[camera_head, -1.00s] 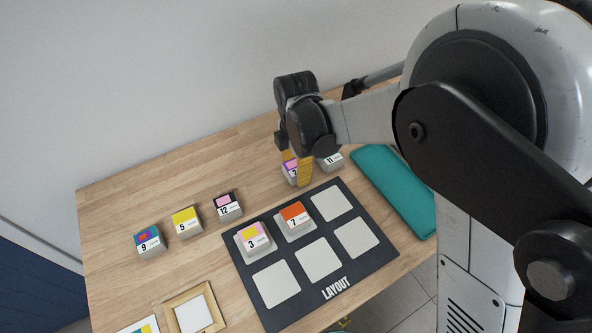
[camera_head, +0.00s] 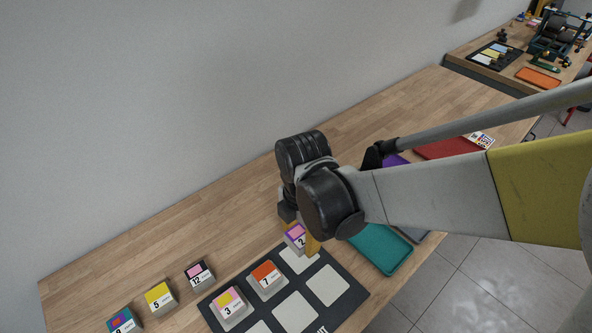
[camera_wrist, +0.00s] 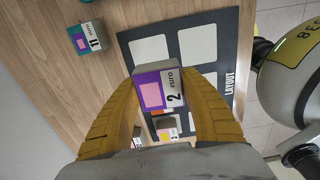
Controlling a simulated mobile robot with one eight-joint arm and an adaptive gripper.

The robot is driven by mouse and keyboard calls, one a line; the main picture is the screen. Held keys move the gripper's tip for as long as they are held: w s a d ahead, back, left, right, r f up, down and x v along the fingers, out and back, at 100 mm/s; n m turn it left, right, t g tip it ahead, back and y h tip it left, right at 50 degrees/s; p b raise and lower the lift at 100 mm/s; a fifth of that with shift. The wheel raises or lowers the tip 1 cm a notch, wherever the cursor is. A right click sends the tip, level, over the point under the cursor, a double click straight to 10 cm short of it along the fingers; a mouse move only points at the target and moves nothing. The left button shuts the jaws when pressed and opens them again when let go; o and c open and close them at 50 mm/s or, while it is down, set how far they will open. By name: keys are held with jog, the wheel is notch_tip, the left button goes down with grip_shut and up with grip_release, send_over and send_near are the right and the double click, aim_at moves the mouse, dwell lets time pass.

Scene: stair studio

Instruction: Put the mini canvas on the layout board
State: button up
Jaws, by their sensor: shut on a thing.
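The mini canvas (camera_head: 295,237), marked 2 with a pink patch on purple, is between the yellow fingers of my gripper (camera_head: 306,240). In the wrist view, the same canvas (camera_wrist: 152,92) sits between both fingertips (camera_wrist: 162,88), which are shut on it. It appears raised over the far edge of the dark layout board (camera_head: 345,298), near an empty pale cell (camera_head: 299,259); its exact height cannot be told. The board also shows in the wrist view (camera_wrist: 172,50). Canvas 7 (camera_head: 267,277) and canvas 3 (camera_head: 229,308) stand on the board.
Canvases 12 (camera_head: 199,275), 5 (camera_head: 160,298) and 9 (camera_head: 122,320) stand on the wooden table, left of the board. Canvas 11 (camera_wrist: 88,37) stands beside the board in the wrist view. A teal tray (camera_head: 382,250) lies right of the board. The table's back is clear.

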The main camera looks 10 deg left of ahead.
jog(key=w+d, duration=0.3)
jog(key=d, duration=0.8)
jog(key=a+f+b, duration=0.1)
jog(key=a+f, duration=0.1)
jog(key=a, duration=0.2)
jog(key=a+f+b, duration=0.2)
jog(key=a, duration=0.1)
jog(key=a+f+b, duration=0.1)
jog(key=a+f, duration=0.1)
jog(key=a, duration=0.2)
jog(key=shift+s+a+f+b, duration=0.2)
jog(key=shift+s+a+b, duration=0.1)
jog(key=shift+s, duration=0.1)
jog(key=shift+f+b, duration=1)
jog(key=shift+f, duration=0.95)
jog(key=shift+f, duration=0.2)
jog(key=o, duration=1.1)
